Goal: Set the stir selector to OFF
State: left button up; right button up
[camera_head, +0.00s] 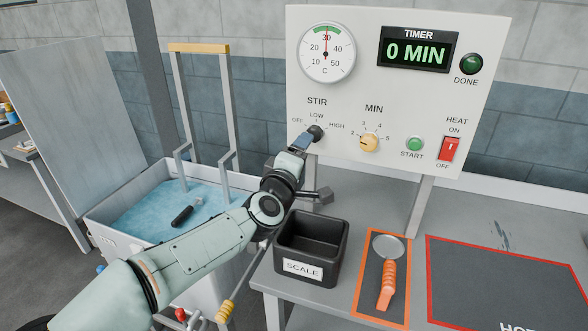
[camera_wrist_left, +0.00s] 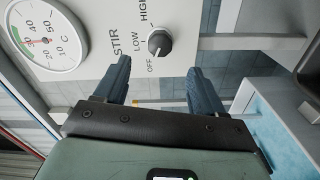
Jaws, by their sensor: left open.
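The stir selector is a dark round knob (camera_head: 316,132) on the white control panel, with OFF, LOW and HIGH printed around it. In the left wrist view the knob (camera_wrist_left: 159,42) shows whole, just beyond the fingertips and roughly centred between them. A pale mark on it seems to lie on the side towards OFF, but it is too small to be sure. My left gripper (camera_head: 303,142) is open in front of the knob and partly overlaps it in the head view. Its two blue fingers (camera_wrist_left: 159,68) are apart with nothing between them. My right gripper is out of view.
The panel also carries a gauge (camera_head: 326,52), a timer display (camera_head: 418,50) reading 0 MIN, a yellow MIN knob (camera_head: 369,142), a green START button (camera_head: 415,144) and a red HEAT switch (camera_head: 449,149).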

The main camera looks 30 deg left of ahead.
pick_arm(q)
jog(key=v, duration=0.5)
dwell(0.5)
